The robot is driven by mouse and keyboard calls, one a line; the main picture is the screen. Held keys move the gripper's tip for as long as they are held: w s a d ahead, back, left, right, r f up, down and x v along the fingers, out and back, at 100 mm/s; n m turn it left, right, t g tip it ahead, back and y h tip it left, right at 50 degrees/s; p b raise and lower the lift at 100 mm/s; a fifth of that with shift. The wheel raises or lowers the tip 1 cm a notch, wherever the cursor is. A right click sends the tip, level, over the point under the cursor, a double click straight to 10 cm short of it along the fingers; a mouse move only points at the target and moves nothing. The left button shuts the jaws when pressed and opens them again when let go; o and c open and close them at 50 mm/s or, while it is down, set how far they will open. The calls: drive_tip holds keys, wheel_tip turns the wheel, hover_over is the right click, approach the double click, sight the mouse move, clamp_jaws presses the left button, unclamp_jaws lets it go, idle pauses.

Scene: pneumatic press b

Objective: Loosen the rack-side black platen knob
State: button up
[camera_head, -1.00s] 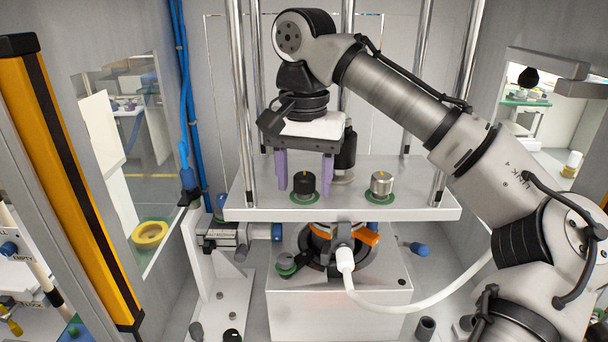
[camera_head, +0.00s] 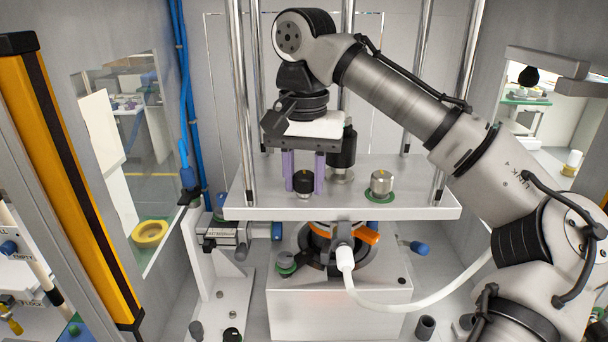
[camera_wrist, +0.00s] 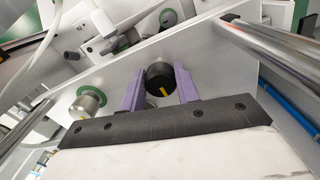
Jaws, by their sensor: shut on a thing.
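The black platen knob (camera_head: 303,184) stands upright on the grey platen (camera_head: 420,190), left of a silver knob (camera_head: 381,184). A yellow mark shows on its top. My gripper (camera_head: 304,189) points down, its purple fingers on both sides of the black knob and shut on it. In the wrist view the black knob (camera_wrist: 159,80) sits between the fingers, its yellow line slanted. The silver knob (camera_wrist: 87,104) there has a green ring around its base. No green ring shows at the black knob now.
Vertical steel columns (camera_head: 241,100) stand around the platen. A taller black-topped cylinder (camera_head: 343,150) is just behind the fingers. The platen right of the silver knob is clear.

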sight(306, 175)
drive_tip(key=n, duration=0.4)
drive_tip(key=shift+n, duration=0.4)
drive_tip(key=n, duration=0.4)
drive_tip(key=shift+d, duration=0.1)
drive_tip(key=n, duration=0.5)
drive_tip(key=shift+f+n, duration=0.1)
drive_tip(key=shift+n, duration=1.8)
drive_tip(key=shift+d, duration=0.1)
drive_tip(key=o, duration=1)
drive_tip(key=shift+w, duration=0.1)
drive_tip(key=shift+c, duration=0.2)
drive_tip(key=shift+r, duration=0.2)
drive_tip(key=shift+r, duration=3.6)
